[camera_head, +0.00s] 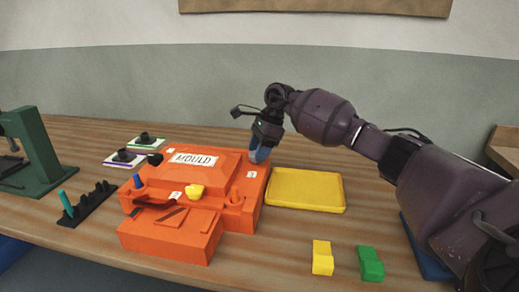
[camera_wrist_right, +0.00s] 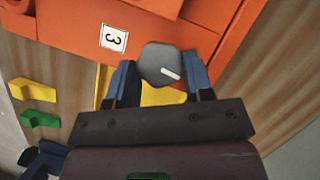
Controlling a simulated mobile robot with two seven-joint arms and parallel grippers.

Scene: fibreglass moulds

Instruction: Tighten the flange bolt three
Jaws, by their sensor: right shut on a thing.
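The orange mould (camera_head: 200,165) with a "MOULD" label sits on the table. Flange bolt three shows in the right wrist view as a grey rounded head (camera_wrist_right: 160,64) with a white mark, beside the label "3" (camera_wrist_right: 113,38). That label (camera_head: 251,174) is also on the mould's right flange in the head view. My right gripper (camera_head: 260,152) reaches down to the mould's back right. Its blue fingers (camera_wrist_right: 158,82) are shut on the grey head, one on each side. The bolt's lower part is hidden. My left gripper is not in view.
A yellow tray (camera_head: 305,189) lies close right of the mould. Yellow (camera_head: 322,258) and green (camera_head: 370,263) blocks stand at the front right. A black rack (camera_head: 88,205) and a green machine (camera_head: 36,150) stand left.

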